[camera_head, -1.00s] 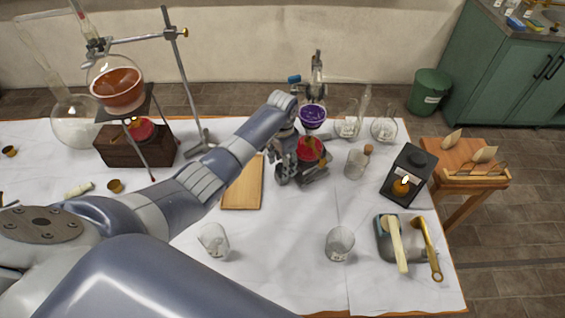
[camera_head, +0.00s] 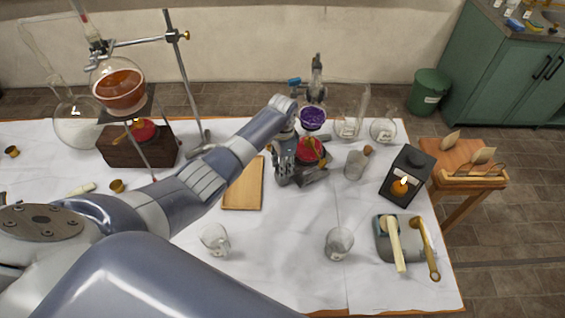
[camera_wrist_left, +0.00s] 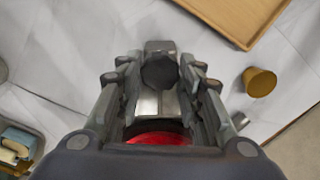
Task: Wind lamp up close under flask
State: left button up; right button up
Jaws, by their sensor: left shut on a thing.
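The red lamp (camera_head: 309,150) stands below the flask of purple liquid (camera_head: 313,118), with a small gap between them. Its red top also shows at the bottom of the left wrist view (camera_wrist_left: 160,138). My left gripper (camera_head: 300,178) is low at the lamp's front left. In the wrist view its fingers (camera_wrist_left: 158,82) are shut on a dark round knob (camera_wrist_left: 158,72) in front of the lamp. The gripper hides much of the lamp's support in the head view. My right gripper is not in view.
A clamp stand (camera_head: 317,70) rises behind the flask. A wooden board (camera_head: 243,186) lies left of the gripper. Two glass beakers stand nearer, with clear cloth between them.

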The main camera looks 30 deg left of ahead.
pick_arm(q)
jog(key=o, duration=1.1)
jog(key=shift+c, duration=0.2)
notch_tip(320, 180, up, 12)
